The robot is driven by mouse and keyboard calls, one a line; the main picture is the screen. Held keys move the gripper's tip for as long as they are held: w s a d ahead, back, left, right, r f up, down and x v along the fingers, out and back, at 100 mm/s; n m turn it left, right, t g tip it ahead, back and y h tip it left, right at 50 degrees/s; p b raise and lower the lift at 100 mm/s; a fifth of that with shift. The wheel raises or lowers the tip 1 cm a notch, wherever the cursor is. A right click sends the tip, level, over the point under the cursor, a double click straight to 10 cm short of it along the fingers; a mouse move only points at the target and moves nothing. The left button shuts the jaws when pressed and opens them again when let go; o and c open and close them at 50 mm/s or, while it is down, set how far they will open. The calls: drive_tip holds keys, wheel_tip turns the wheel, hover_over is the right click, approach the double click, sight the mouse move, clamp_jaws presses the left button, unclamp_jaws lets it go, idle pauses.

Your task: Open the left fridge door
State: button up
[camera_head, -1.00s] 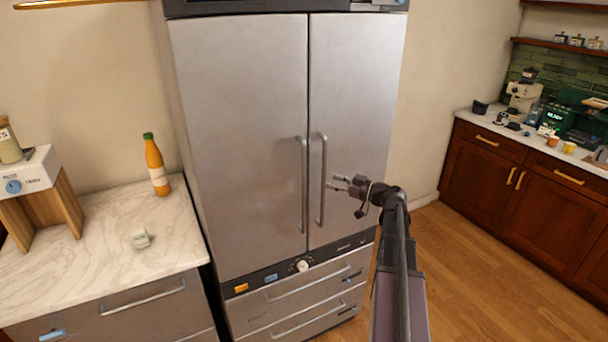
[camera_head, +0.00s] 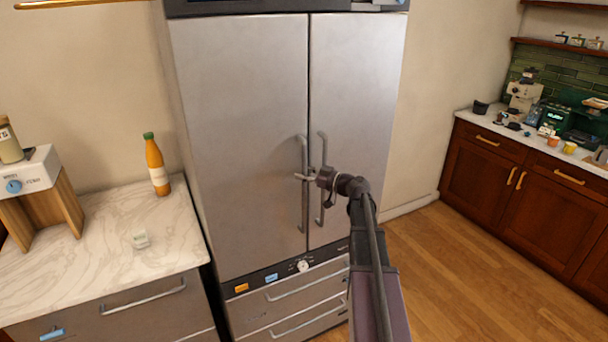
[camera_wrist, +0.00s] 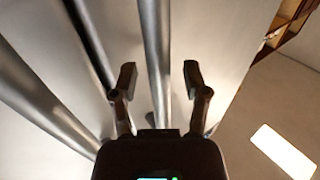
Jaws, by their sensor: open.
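The left fridge door (camera_head: 240,130) is steel and stands shut beside the right door (camera_head: 355,110). Its long vertical handle (camera_head: 303,215) is next to the central seam, close to the right door's handle (camera_head: 321,150). My gripper (camera_head: 305,177) is open, and its fingertips overlap the left handle in the head view. In the wrist view my gripper (camera_wrist: 160,78) has a metal bar (camera_wrist: 152,30) between its spread fingers. Another bar (camera_wrist: 35,95) lies to the left. Contact with the bar cannot be told.
Fridge drawers (camera_head: 300,300) lie below the doors. Wooden cabinets (camera_head: 495,180) stand at right. The floor (camera_head: 440,270) between them and the fridge is clear.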

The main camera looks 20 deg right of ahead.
clamp_jaws()
drive_tip(key=shift+s+a, duration=0.15)
